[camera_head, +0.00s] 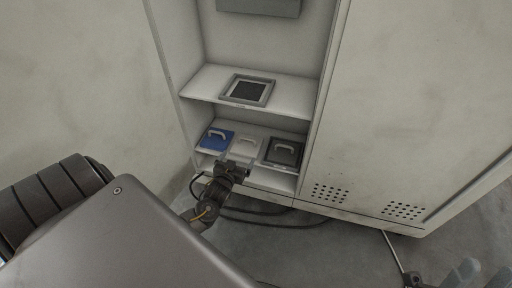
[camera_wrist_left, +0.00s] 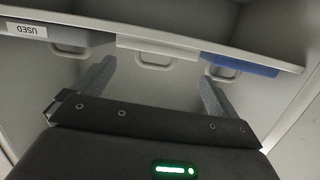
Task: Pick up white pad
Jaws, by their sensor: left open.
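My right gripper (camera_head: 480,276) shows only partly at the bottom right corner.
A framed dark panel (camera_head: 248,91) lies on the upper shelf (camera_head: 205,82). The cabinet's side walls bound the shelves closely. Black cables (camera_head: 265,222) lie on the floor in front. A "USED" label (camera_wrist_left: 22,29) appears upside down in the wrist view.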

